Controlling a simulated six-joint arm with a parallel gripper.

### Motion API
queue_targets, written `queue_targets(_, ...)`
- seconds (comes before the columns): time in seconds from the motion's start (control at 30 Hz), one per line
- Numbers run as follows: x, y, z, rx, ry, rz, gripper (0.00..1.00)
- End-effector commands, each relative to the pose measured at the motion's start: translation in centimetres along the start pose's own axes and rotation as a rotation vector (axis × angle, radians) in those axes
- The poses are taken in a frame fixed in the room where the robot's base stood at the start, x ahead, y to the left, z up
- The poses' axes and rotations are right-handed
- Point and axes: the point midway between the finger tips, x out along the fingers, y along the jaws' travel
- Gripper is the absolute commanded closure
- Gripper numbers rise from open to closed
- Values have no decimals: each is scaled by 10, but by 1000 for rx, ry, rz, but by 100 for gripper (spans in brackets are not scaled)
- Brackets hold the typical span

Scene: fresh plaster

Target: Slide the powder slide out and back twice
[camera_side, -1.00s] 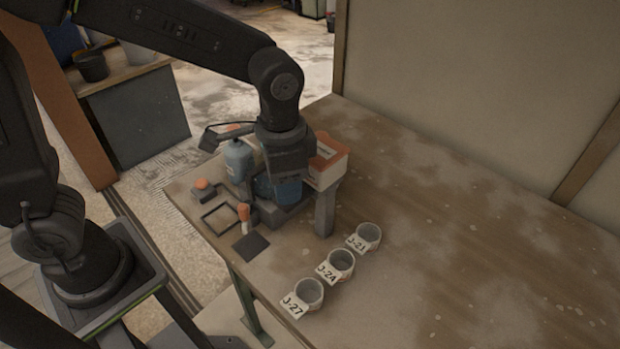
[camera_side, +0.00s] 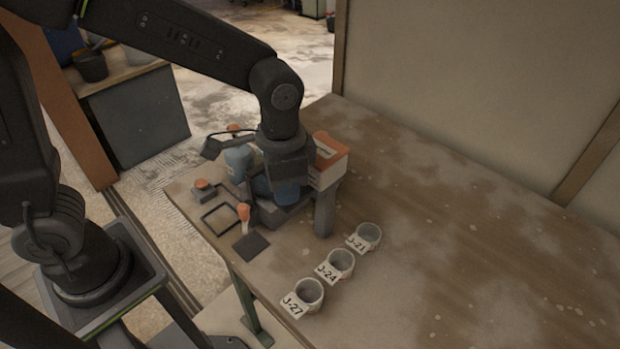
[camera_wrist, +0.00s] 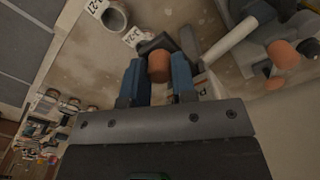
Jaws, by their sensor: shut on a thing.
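My gripper (camera_wrist: 158,72) has its two blue fingers on either side of an orange-brown knob (camera_wrist: 159,64) in the wrist view, and it is shut on this knob, which I take to be the powder slide's. In the side view my gripper (camera_side: 287,192) reaches down at the dispenser, beside an orange-and-white box (camera_side: 329,160). My wrist and fingers hide the held knob and most of the slide there, so how far out it stands cannot be told.
Three labelled cups, J-21 (camera_side: 368,236), J-24 (camera_side: 340,263) and J-27 (camera_side: 308,292), stand in front. A pale blue bottle (camera_side: 238,158), a lever with an orange end (camera_side: 233,128), an orange button (camera_side: 201,183) and another orange knob (camera_side: 243,211) are close by. The table's right is clear.

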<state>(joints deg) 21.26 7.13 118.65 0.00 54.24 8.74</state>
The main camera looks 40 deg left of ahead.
Motion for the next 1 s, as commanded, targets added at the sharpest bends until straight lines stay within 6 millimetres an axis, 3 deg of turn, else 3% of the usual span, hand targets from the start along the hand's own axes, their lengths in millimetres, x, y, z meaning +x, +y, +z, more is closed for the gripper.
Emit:
queue_targets(0.83,-1,20,33,0,2,0,88)
queue_targets(1.0,-1,19,32,0,2,1,88)
